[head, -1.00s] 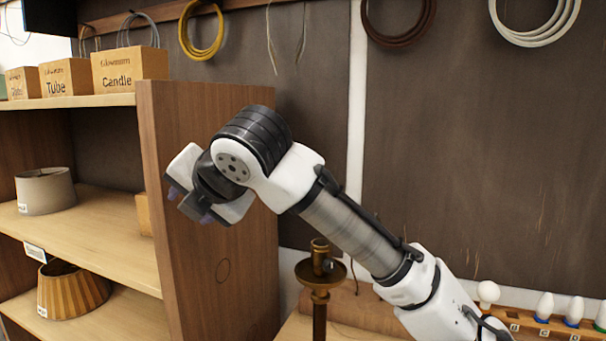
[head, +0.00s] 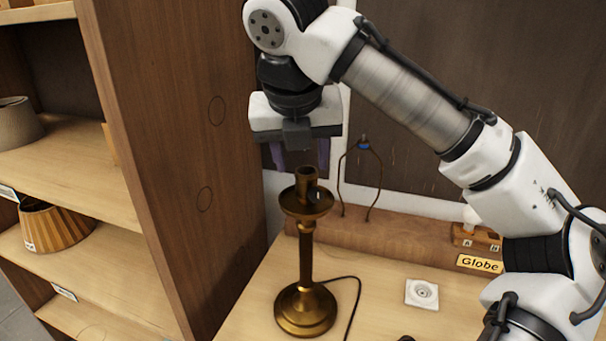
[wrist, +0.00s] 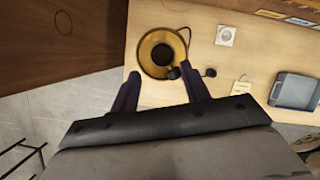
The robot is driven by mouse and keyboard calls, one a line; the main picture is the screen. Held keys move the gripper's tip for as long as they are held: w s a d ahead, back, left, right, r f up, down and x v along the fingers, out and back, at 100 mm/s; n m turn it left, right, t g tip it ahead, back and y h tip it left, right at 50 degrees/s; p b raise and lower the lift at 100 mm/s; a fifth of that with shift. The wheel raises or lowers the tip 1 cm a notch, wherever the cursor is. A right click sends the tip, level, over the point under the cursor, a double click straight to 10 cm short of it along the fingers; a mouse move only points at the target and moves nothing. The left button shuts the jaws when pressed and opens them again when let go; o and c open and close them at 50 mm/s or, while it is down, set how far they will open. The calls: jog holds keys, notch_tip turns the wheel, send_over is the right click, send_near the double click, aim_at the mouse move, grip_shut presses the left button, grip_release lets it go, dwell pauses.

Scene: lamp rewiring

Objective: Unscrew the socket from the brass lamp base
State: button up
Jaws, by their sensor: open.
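The brass lamp base (head: 306,250) stands upright on the light wooden bench, with a round foot, a thin stem and a wide cup. The socket (head: 307,182) is at its top, a brass cylinder with a small dark knob on its right side. In the wrist view the lamp shows from above as a brass ring (wrist: 148,54) with a dark centre. My gripper (head: 300,156) points down above the socket, apart from it. Its two purple fingers (wrist: 158,92) are spread, with nothing between them. In the wrist view the lamp lies just beyond the fingertips.
A tall wooden shelf side (head: 160,150) stands close left of the lamp. A dark cord runs from the lamp foot across the bench (head: 385,320). A wire harp (head: 363,180) stands behind. A white square plate (head: 422,294) and a Globe sign (head: 479,264) are to the right.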

aim_at(305, 198)
jog(key=shift+p+x, duration=0.3)
jog(key=shift+x, duration=2.85)
jog(key=c, duration=0.8)
jog(key=shift+o, duration=0.2)
jog(key=n+y, duration=0.2)
jog(key=n, duration=0.2)
jog(key=shift+n, duration=0.3)
jog(key=n+y, duration=0.1)
jog(key=n, duration=0.2)
jog(key=shift+g, duration=0.4)
jog(key=o, duration=1.4)
jog(key=shift+d, duration=0.1)
jog(key=shift+w+r, duration=0.1)
